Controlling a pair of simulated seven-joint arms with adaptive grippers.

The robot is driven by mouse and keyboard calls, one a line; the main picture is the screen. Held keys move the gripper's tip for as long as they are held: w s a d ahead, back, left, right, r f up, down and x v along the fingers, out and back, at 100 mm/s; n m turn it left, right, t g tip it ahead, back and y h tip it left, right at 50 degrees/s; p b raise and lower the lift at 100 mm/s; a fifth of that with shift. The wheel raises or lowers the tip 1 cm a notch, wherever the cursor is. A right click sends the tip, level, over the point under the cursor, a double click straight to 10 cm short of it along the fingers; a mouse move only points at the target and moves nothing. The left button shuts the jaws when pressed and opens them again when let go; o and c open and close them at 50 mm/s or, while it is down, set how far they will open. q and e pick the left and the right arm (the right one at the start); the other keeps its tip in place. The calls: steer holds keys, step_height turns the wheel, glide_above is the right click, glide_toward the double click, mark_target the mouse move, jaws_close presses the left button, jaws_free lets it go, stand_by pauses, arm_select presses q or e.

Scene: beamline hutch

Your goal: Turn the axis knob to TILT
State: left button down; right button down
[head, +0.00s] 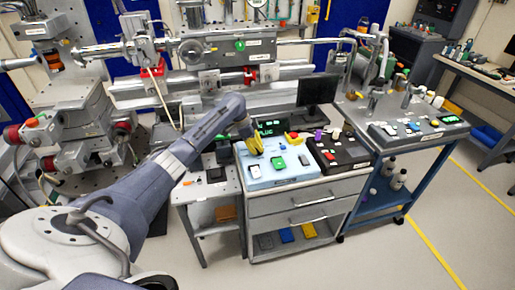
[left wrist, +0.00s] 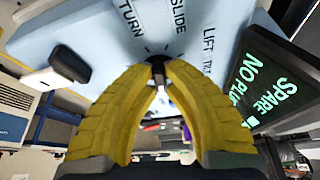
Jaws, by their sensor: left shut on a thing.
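The axis knob (left wrist: 157,60) is a small dark knob on a light-blue control panel (left wrist: 105,45); the panel also shows in the head view (head: 262,181). Short tick marks and the words TURN, SLIDE and LIFT surround it, with a partly visible label starting "TI". My left gripper (left wrist: 157,66) has yellow fingers closed around the knob, tips at the panel face. In the head view my left gripper (head: 255,146) is at the panel's back part. The fingers hide much of the knob, and I cannot tell where it points. My right gripper is not in view.
A green-lit display (left wrist: 264,90) reading "SPARE NO PLUG" stands beside the panel. A black-and-white switch (left wrist: 62,70) and a green button (head: 278,162) are on the panel. A dark control box (head: 340,154) stands to the right, with a monitor (head: 318,90) behind.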

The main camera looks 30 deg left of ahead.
arm_select(q)
steer(key=shift+n, duration=0.3)
steer(key=n+t+y, duration=0.1)
steer(key=n, duration=0.2)
steer(key=shift+s+d+n, duration=0.1)
steer(key=shift+n, duration=0.3)
steer(key=n, duration=0.1)
steer(key=n+y, duration=0.1)
steer(key=n, duration=0.1)
steer(key=shift+d+n+t+y, duration=0.1)
steer(key=shift+n+t+y, duration=0.2)
steer(key=n+y, duration=0.1)
steer(key=n, duration=0.3)
steer(key=shift+d+y, duration=0.15)
steer(key=shift+y, duration=0.25)
steer(key=shift+n+y, duration=0.5)
steer(key=shift+n, duration=1.5)
steer(key=c, duration=1.5)
jaws_free()
steer(key=shift+o, duration=0.2)
steer(key=v, duration=1.2)
